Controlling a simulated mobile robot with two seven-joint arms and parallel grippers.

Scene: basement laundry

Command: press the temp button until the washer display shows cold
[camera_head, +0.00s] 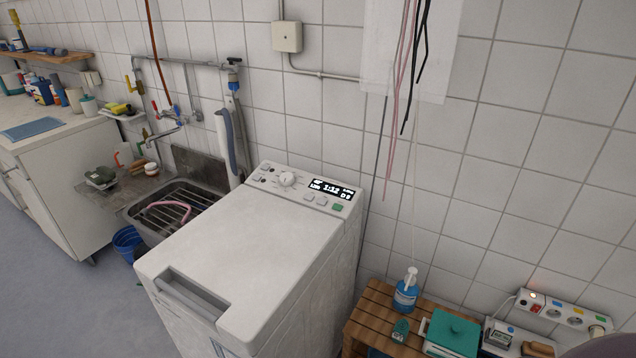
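The white top-loading washer (235,250) stands in the middle, its lid shut. Its control panel runs along the back of the top. The panel has a round white knob (287,179) and a lit black display (332,188). The display shows white text that seems to read 1:12 in the middle; the smaller words around it are too small to read surely. Below the display are two pale buttons (315,199) and a green button (337,208). More small buttons (261,176) lie left of the knob. No button label is legible.
A slatted wooden stand (376,316) right of the washer holds a blue pump bottle (406,292) and a teal-lidded box (453,333). A power strip (562,311) is beyond. A metal sink (172,207) is left. Cords (411,60) hang behind. The space above the panel is clear.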

